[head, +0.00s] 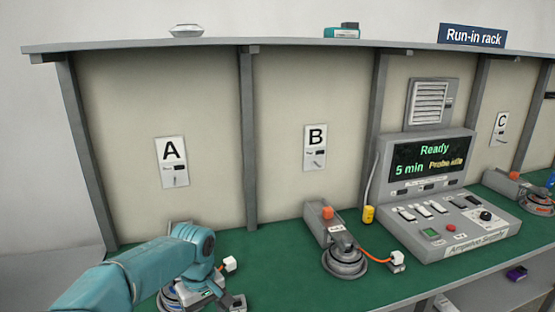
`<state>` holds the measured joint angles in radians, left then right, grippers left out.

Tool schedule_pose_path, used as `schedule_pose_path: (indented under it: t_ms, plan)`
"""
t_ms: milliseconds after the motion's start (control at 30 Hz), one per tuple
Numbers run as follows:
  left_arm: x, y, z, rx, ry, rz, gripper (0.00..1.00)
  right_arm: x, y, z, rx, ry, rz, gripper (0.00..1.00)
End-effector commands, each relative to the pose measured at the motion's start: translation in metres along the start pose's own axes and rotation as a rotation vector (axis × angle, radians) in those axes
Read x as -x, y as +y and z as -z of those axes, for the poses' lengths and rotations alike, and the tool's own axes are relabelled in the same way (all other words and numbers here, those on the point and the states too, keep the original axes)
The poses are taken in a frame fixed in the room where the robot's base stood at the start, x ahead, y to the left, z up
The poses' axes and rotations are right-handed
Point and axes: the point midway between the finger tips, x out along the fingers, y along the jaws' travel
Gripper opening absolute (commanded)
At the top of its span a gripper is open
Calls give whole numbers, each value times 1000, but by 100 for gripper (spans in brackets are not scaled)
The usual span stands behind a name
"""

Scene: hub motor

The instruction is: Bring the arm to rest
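My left arm reaches in from the lower left in teal, in front of bay A. My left gripper (226,301) points down at the bottom edge of the head view, beside a partly hidden hub motor (168,301). Its fingers are dark and partly cut off, so I cannot tell whether they are open or shut, or touch the motor. A white plug (229,264) on an orange lead shows just right of the wrist. My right gripper is not in view.
A hub motor (344,262) sits in bay B, its orange lead running to a white plug (397,258). Right of it stands a grey console (470,228) reading "Ready", "5 min" and "Probe idle". A yellow probe (368,215) hangs at its side. Grey posts (248,140) divide the bays.

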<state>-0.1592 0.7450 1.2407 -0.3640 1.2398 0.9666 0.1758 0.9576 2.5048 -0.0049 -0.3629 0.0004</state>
Motion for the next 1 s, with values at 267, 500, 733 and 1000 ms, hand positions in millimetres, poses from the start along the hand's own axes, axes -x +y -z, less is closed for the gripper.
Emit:
schedule_pose_path:
  t_ms: [267, 500, 733, 1000]
  plan:
    - [-73, 1, -20, -138, -62, -61, 66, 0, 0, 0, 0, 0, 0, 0]
    - [-152, -13, -62, -272, -123, -154, 66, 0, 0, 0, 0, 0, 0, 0]
    - [-240, -65, -153, -398, -166, -286, 66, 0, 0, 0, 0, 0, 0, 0]
    - [-268, -132, -234, -477, -114, -334, 66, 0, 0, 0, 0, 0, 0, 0]
